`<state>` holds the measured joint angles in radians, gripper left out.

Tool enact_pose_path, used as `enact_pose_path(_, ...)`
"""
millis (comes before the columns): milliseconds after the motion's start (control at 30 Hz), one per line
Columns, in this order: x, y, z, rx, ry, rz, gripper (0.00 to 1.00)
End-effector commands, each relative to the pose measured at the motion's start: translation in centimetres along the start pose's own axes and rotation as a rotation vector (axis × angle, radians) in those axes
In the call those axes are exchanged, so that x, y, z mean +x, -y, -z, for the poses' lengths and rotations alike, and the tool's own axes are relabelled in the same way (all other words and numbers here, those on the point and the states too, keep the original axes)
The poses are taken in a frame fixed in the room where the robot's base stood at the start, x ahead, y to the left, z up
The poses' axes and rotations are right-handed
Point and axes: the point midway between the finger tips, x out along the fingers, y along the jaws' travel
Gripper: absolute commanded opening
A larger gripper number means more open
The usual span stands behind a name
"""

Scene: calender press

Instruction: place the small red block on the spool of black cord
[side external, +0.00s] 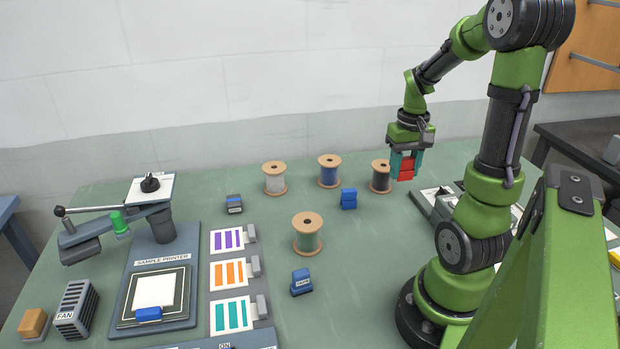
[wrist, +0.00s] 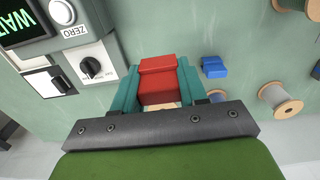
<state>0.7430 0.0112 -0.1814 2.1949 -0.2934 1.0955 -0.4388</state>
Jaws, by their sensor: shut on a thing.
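The small red block (side external: 405,172) is held between the teal fingers of my gripper (side external: 405,163), above the green table. In the wrist view the red block (wrist: 158,82) sits between the two fingers of my gripper (wrist: 157,72). The spool of black cord (side external: 380,178) stands upright on the table, with wooden flanges. In the side external view it is just left of the block and slightly lower, and they look apart. In the wrist view a bit of tan shows past the block, but I cannot tell whether it is this spool.
Spools of white (side external: 275,178), blue (side external: 329,171) and green (side external: 308,234) cord stand to the left. A blue block (side external: 348,198) lies near the black spool, another (side external: 301,282) nearer the front. The sample printer (side external: 160,270) is at left. A panel with a knob (wrist: 92,68) shows in the wrist view.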

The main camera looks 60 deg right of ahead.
Motion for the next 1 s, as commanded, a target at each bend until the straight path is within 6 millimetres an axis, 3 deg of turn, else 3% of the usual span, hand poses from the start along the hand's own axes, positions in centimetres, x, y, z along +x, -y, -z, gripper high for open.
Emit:
enact_pose_path(300, 1.0, -1.2, 8.6, 0.0, 0.002, -0.001, 0.14)
enact_pose_path(500, 1.4, -1.8, 12.8, -0.002, 0.0, -0.001, 0.14)
enact_pose_path(667, 1.5, -2.0, 14.1, -0.003, 0.001, -0.001, 0.14)
enact_pose_path(1000, 5.0, -2.0, 14.1, -0.002, 0.001, 0.0, 0.14)
